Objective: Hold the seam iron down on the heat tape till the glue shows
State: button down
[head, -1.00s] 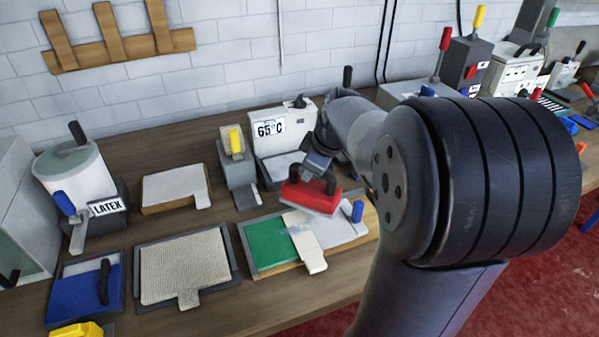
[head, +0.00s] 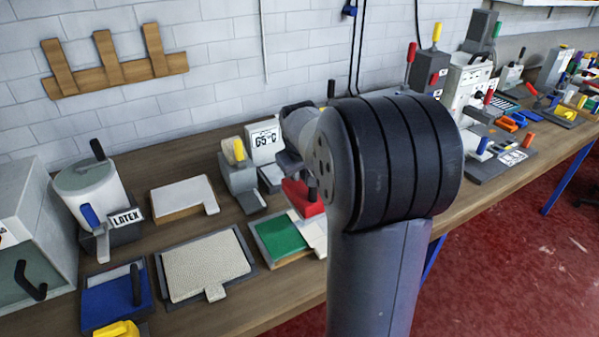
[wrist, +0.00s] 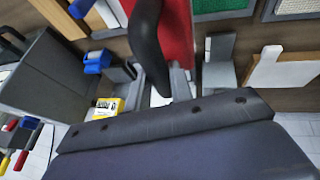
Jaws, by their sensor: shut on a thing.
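The red seam iron (head: 302,196) with its black handle is in my gripper (head: 291,165), over the far right part of the board with the green panel (head: 279,234). In the wrist view the jaws (wrist: 168,84) are at the black handle (wrist: 147,42), with the red iron body (wrist: 180,32) beside it. A pale cream strip (head: 315,234), perhaps the heat tape, lies at the green panel's right edge. My arm hides the board's right side. I cannot tell whether the iron touches the tape, and no glue is visible.
A box reading 65°C (head: 265,138) and a grey yellow-handled device (head: 238,172) stand behind. A LATEX pot (head: 88,190), a white-topped board (head: 184,195) and a beige mesh pad (head: 205,267) are left. Bare bench top shows between them.

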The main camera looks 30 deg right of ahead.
aim_at(302, 190)
jog(key=shift+w+f+b, duration=0.1)
jog(key=shift+f+b, duration=2.15)
jog(key=shift+f, duration=0.6)
jog(key=shift+f+b, duration=0.4)
jog(key=shift+f, duration=0.25)
dwell(2.9)
dwell(0.3)
jog(key=shift+r+p, duration=2.8)
jog(key=shift+r, duration=0.9)
